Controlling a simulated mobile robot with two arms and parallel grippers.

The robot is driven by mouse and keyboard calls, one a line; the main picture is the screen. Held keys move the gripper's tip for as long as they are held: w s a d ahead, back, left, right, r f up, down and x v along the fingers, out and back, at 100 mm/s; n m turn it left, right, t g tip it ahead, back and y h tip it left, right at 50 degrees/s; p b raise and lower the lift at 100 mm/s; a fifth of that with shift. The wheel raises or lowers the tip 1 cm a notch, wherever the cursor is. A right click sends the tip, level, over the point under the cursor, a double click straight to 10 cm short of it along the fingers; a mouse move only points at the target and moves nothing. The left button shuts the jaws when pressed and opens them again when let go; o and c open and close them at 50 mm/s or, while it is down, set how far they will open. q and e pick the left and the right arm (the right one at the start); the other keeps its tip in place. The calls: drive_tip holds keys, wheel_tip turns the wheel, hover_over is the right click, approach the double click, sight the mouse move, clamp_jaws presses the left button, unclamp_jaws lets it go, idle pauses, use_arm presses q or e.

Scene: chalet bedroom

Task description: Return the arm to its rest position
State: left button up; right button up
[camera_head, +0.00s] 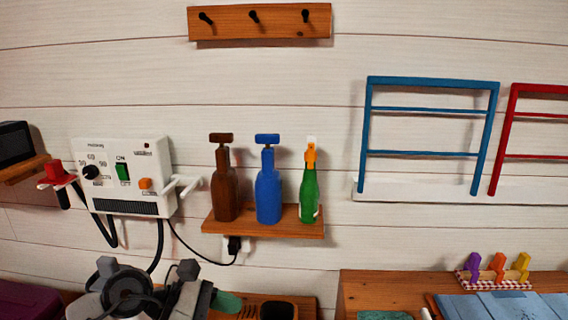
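A grey and black part of my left arm, with what looks like the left gripper (147,280), shows at the bottom left edge, below the white control box. Its fingertips cannot be made out clearly, so I cannot tell whether it is open or shut. Nothing is clearly seen held in it. My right arm and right gripper are not in view.
A white control box (128,176) with dial and cables hangs on the plank wall. A small shelf (263,235) holds brown (224,190), blue (267,190) and green (309,198) bottles. Blue (428,155) and red (508,128) racks hang right, above a wooden surface (385,287).

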use_arm(q)
wheel_tip(320, 180, up, 7)
drive_tip(key=d+n+t+h, duration=0.2)
drive_tip(key=n+t+h, duration=0.4)
drive_tip(key=n+t, duration=1)
drive_tip(key=s+a+f+n+y, duration=0.1)
drive_tip(key=a+f+n+y, duration=0.55)
drive_tip(key=n, duration=0.75)
drive_tip(key=s+a+f+n+y, duration=0.1)
drive_tip(key=a+f+n+y, duration=0.3)
drive_tip(key=f+n+y, duration=0.55)
drive_tip(key=s+a+f+n+g+y, duration=0.1)
drive_tip(key=s+f+n+g, duration=0.55)
drive_tip(key=s, duration=0.35)
drive_tip(key=s+a+f+n+g+y, duration=0.1)
drive_tip(key=s+a+f+n+g, duration=0.1)
drive_tip(key=s+f+n+g, duration=0.55)
wheel_tip(320, 180, down, 22)
drive_tip(key=s+f+m+g, duration=0.1)
drive_tip(key=s+m, duration=0.1)
drive_tip(key=s, duration=0.1)
drive_tip(key=s+a+f+g, duration=0.1)
drive_tip(key=s+a+f, duration=0.1)
drive_tip(key=s+f, duration=1.4)
drive_tip(key=shift+s+a+f+y, duration=0.2)
drive_tip(key=shift+s+f+y, duration=0.1)
drive_tip(key=shift+f, duration=0.25)
